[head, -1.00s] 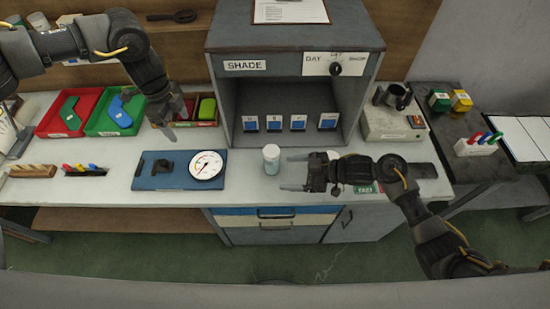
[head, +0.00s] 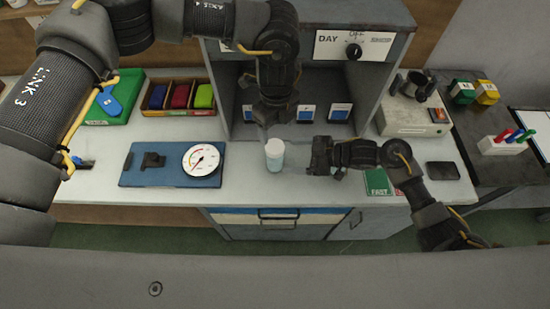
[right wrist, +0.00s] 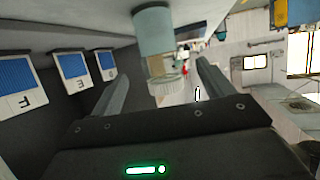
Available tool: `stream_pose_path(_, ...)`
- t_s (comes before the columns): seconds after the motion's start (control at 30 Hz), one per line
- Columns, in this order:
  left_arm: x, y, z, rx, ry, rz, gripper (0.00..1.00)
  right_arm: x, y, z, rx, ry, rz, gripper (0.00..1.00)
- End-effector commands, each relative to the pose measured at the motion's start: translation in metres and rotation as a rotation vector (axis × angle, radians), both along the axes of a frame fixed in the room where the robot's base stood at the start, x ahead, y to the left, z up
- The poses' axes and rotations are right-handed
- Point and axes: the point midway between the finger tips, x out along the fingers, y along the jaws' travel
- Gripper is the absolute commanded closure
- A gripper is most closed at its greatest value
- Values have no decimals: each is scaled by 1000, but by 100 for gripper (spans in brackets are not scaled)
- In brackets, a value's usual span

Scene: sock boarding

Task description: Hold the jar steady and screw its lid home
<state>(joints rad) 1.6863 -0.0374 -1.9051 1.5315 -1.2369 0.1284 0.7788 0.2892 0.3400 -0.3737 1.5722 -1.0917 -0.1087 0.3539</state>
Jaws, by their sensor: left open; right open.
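The jar (head: 274,160), pale teal with a whitish top, stands upright on the bench in front of the shade box. My left gripper (head: 272,134) is open and points down just above the jar. My right gripper (head: 293,156) is open, low on the jar's right side and pointing at it. Its two fingers show spread in the right wrist view, with nothing clearly held.
The shade box (head: 228,95) stands behind with labelled blue cards inside. A blue board (head: 135,172) with a dial gauge (head: 202,160) lies left of the jar. A green card (head: 378,182) and a dark flat object (head: 443,171) lie to the right.

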Motion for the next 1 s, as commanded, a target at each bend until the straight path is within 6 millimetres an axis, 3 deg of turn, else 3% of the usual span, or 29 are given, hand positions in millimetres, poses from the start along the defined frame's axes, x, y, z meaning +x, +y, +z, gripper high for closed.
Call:
stream_pose_path(0.6,0,3,0,0,0,6,31,15,64,-26,0,1,4,20)
stream_pose_path(1.0,0,3,0,0,0,7,31,17,70,-28,0,-1,5,20)
